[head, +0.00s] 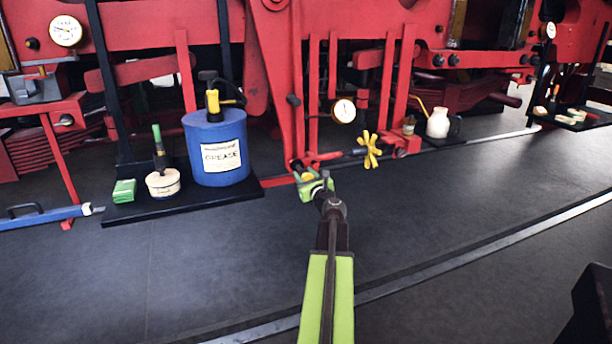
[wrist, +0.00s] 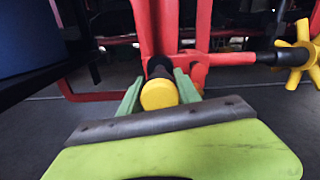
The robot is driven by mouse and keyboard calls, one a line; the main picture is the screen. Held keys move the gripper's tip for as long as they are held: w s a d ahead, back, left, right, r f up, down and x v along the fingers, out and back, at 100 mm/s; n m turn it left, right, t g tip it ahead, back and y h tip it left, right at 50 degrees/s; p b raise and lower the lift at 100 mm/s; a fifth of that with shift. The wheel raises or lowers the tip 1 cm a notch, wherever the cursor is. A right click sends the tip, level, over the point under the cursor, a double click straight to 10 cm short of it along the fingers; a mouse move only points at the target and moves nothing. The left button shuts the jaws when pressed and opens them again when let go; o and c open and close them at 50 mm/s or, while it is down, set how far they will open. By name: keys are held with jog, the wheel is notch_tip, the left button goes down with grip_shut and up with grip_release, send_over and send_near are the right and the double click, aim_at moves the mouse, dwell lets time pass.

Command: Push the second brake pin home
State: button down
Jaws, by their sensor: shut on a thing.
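In the wrist view a brake pin (wrist: 159,95) with a round yellow head and a dark shank sits between my green fingers. My gripper (wrist: 160,90) is shut on it. The yellow head faces the wrist camera, and the dark shank points away toward the red linkage (wrist: 196,66). I cannot tell how far the pin is in its hole. In the head view my gripper (head: 313,185) is low at the foot of the red upright levers, and my own wrist hides most of the pin there.
A yellow handwheel (head: 368,150) on a dark rod is just right of my gripper. A blue grease drum (head: 216,165) stands on a black tray (head: 180,204) to the left, with a cream tin (head: 163,183) and a green block (head: 124,190). The grey floor in front is clear.

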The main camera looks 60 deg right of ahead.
jog(key=shift+x, duration=1.4)
jog(key=shift+s+d, duration=0.1)
jog(key=c, duration=0.9)
grip_release()
jog(key=shift+o, duration=0.2)
